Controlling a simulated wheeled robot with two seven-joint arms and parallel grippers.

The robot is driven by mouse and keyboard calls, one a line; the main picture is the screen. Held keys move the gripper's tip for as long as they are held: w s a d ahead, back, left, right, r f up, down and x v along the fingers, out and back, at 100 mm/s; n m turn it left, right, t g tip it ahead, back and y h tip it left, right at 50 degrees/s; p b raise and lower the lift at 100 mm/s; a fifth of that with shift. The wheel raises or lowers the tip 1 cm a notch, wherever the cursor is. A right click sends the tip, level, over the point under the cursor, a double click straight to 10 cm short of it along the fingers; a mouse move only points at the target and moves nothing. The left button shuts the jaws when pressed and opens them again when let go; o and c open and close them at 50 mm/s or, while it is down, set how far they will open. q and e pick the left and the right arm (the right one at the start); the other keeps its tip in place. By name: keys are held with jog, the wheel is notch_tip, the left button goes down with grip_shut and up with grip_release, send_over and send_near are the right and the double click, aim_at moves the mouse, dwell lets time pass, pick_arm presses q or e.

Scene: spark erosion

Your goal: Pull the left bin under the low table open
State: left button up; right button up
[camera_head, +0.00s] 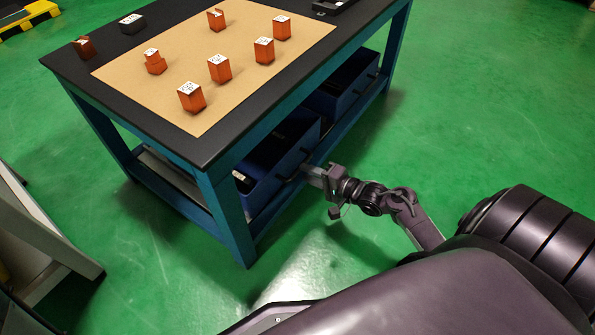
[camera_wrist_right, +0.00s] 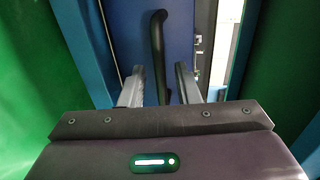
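The left bin (camera_head: 262,184) is a dark blue drawer under the low table (camera_head: 205,160), beside the table's near corner leg. In the right wrist view its blue front (camera_wrist_right: 125,35) fills the middle, with a black bar handle (camera_wrist_right: 157,35) running up and down the picture. My right gripper (camera_head: 308,171) is at this bin's front. In its wrist view the two grey fingers (camera_wrist_right: 160,75) stand one on each side of the handle's lower part. A gap shows on both sides, so the gripper is open around the handle. My left gripper is not in view.
A second blue bin (camera_head: 338,98) sits farther right under the table. Several orange blocks (camera_head: 219,69) stand on the tan mat (camera_head: 130,75) on top. A blue leg (camera_head: 228,215) stands left of the bin. Green floor (camera_head: 470,110) is clear to the right.

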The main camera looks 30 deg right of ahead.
aim_at(298, 170)
jog(key=b+x, duration=0.2)
jog(key=x, duration=0.2)
jog(key=shift+w, duration=0.1)
grip_shut()
